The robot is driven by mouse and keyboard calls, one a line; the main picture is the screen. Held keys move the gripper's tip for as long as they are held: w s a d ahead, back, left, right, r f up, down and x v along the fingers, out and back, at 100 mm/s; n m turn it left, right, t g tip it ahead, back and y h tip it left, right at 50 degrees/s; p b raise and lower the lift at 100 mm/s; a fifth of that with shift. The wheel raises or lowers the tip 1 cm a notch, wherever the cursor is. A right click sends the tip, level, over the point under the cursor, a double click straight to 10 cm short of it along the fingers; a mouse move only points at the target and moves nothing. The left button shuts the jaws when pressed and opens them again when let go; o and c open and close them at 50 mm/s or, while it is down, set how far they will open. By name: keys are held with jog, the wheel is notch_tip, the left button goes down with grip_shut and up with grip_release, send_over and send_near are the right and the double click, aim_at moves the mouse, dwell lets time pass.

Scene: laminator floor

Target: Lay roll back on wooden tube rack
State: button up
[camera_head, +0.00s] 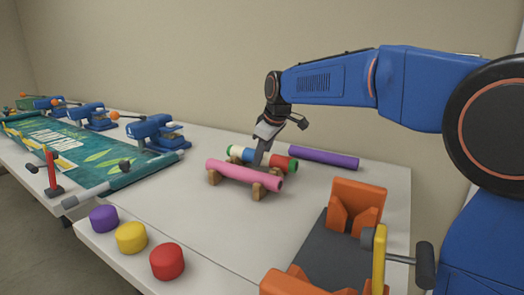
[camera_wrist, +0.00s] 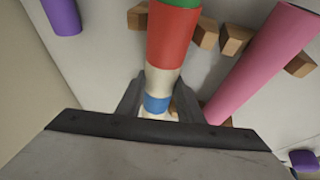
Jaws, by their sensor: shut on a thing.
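A banded roll with green, red, cream and blue parts (camera_head: 280,161) lies behind a pink roll in the head view. My gripper (camera_head: 260,160) points down at its middle and is shut on it. In the wrist view the banded roll (camera_wrist: 171,40) runs between the two fingers of my gripper (camera_wrist: 158,97), held near its cream and blue bands. The wooden tube rack shows as small wooden blocks (camera_wrist: 205,34), some beside the roll's red part. I cannot tell whether the roll touches them. The pink roll (camera_head: 244,174) rests on wooden blocks (camera_head: 258,191) in front.
A purple roll (camera_head: 324,158) lies behind on the white table. An orange-ended cradle (camera_head: 355,207) stands at the front right. Purple, yellow (camera_head: 131,237) and red caps sit at the front left. Blue machines (camera_head: 158,132) and a green banner (camera_head: 110,165) fill the left.

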jog(key=shift+f, duration=0.2)
jog(key=o, duration=1.2)
jog(key=shift+r, duration=0.1)
